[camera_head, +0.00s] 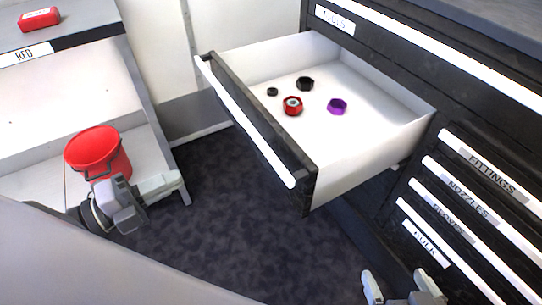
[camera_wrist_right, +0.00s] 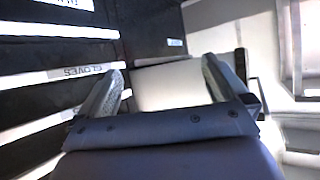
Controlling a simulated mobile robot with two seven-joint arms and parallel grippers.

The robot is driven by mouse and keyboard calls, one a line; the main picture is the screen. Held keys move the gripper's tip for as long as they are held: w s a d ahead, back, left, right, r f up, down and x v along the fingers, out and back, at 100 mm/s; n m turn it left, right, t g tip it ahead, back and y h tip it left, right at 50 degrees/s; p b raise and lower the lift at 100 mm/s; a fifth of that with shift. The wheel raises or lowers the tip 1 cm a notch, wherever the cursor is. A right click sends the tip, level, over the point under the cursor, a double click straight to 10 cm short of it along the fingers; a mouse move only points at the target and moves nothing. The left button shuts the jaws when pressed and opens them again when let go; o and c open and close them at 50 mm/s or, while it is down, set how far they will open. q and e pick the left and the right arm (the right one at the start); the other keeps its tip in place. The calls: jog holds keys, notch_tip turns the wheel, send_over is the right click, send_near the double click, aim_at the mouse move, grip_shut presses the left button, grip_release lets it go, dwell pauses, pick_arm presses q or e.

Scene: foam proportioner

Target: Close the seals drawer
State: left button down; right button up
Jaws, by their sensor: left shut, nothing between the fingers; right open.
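One drawer (camera_head: 325,170) of the dark cabinet is pulled far out in the head view. It has a white inside and a black front with a long white handle (camera_head: 245,122); no label on it is readable. Several small ring or nut-like pieces lie inside: a red one (camera_head: 293,105), a purple one (camera_head: 337,106) and black ones. My left gripper (camera_head: 174,183) is shut and empty, left of the drawer and apart from it. My right gripper (camera_head: 405,287) is open and empty at the bottom edge, below the drawer; its fingers also show in the right wrist view (camera_wrist_right: 160,88).
Shut drawers labelled FITTINGS (camera_head: 490,178), NOZZLES, GLOVES and BULK are at the right. A red bucket (camera_head: 95,150) stands on a shelf at the left, behind my left gripper. Dark carpet (camera_head: 225,215) is clear in front of the drawer.

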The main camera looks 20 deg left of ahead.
pick_arm(q)
jog(key=w+d+m+h+b, duration=0.1)
jog(key=w+d, duration=0.9)
jog(key=w, duration=0.1)
jog(key=shift+f+m+g, duration=0.2)
jog(key=shift+m+g, duration=0.2)
pick_arm(e)
jog(key=shift+w+a+f, duration=0.25)
jog(key=shift+w+a, duration=0.05)
jog(key=shift+w, duration=0.15)
pick_arm(q)
jog(key=shift+w+d, duration=0.1)
jog(key=shift+d, duration=0.05)
jog(key=shift+w, duration=0.1)
